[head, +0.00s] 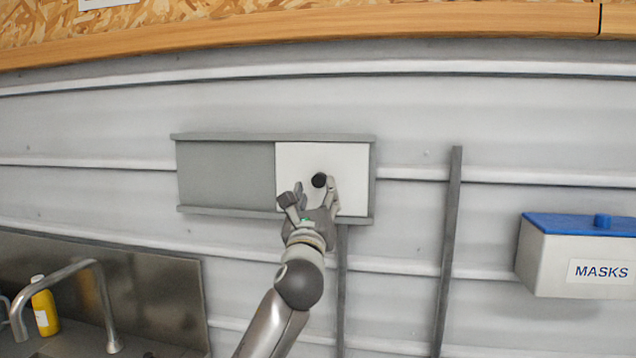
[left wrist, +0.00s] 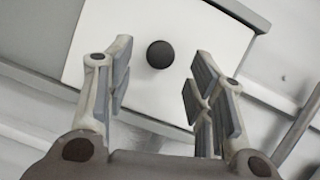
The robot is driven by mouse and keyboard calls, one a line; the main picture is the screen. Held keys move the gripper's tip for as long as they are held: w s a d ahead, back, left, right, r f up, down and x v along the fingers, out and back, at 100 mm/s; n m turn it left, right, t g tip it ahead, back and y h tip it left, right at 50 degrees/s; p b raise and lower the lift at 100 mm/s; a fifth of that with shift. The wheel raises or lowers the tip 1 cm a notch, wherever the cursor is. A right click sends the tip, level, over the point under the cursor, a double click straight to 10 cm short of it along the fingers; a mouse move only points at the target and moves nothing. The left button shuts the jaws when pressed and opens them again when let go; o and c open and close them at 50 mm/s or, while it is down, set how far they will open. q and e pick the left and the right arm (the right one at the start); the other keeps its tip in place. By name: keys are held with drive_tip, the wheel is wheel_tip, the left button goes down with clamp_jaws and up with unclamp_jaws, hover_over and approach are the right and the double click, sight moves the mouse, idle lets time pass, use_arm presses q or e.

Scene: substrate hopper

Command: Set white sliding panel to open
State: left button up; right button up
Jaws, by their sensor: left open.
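The white sliding panel (head: 346,158) sits at the right end of a grey wall frame (head: 225,172) with rails above and below. A round black knob (head: 319,180) stands out from the panel. My left gripper (head: 310,192) is open in front of the panel's lower part. In the left wrist view the white panel (left wrist: 205,30) fills the upper middle, and the knob (left wrist: 160,54) lies between and just beyond the two fingertips (left wrist: 160,75). The fingers do not appear to touch it. My right gripper is in neither view.
A white masks box (head: 575,262) with a blue lid is on the right. A grey upright post (head: 447,250) stands between it and the frame. A sink tap (head: 98,290) and a yellow bottle (head: 44,307) are at lower left. A wooden beam (head: 300,24) runs above.

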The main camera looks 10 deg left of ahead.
sight(318, 184)
use_arm(q)
drive_tip(key=shift+p+x, duration=0.3)
drive_tip(key=shift+x, duration=1.25)
clamp_jaws()
